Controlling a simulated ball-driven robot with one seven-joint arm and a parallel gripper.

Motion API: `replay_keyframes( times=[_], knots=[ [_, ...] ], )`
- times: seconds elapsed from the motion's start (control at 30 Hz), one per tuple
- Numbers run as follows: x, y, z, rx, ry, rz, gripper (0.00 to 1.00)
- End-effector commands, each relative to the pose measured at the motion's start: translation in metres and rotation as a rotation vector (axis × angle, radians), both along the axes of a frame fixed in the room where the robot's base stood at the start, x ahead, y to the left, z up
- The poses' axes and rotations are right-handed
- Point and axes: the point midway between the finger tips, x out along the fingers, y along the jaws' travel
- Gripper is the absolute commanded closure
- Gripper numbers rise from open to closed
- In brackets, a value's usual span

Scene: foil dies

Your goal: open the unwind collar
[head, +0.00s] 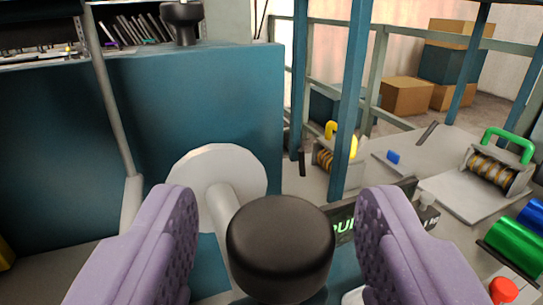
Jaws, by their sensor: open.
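A black rounded knob (280,248) sits at the lower middle of the head view, at the end of a pale shaft (224,212) that comes out of a white round disc (205,165) at the teal machine's side. I take this knob and shaft for the unwind collar, though no label shows it. My gripper (276,205) has two lavender fingers with dotted pads. It is open, with the knob between the fingers in the picture and a visible gap on each side. No contact shows. The knob hides part of the shaft.
A teal cabinet (200,100) fills the left, with another black knob (182,22) on top. Teal posts (352,90) stand right of centre. On the right are a roller unit with a green handle (495,165), a green cylinder (513,243) and a red cap (503,290).

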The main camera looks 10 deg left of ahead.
Motion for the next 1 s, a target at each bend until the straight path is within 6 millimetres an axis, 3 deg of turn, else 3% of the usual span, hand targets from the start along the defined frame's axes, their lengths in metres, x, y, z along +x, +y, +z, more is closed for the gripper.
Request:
replay_keyframes(
  times=[0.13,0.4,0.43,0.6,0.7,1.0],
  knots=[
    [0.014,0.004,-0.001,0.0,-0.001,0.001,0.42],
    [0.017,0.005,0.001,0.0,-0.001,0.0,0.42],
    [0.017,0.005,0.001,0.0,-0.001,0.0,0.44],
    [0.017,0.005,0.001,0.0,-0.001,0.0,0.83],
    [0.017,0.005,0.002,0.001,-0.003,0.0,1.0],
    [0.022,0.002,0.004,0.002,-0.008,0.0,1.0]
  ],
)
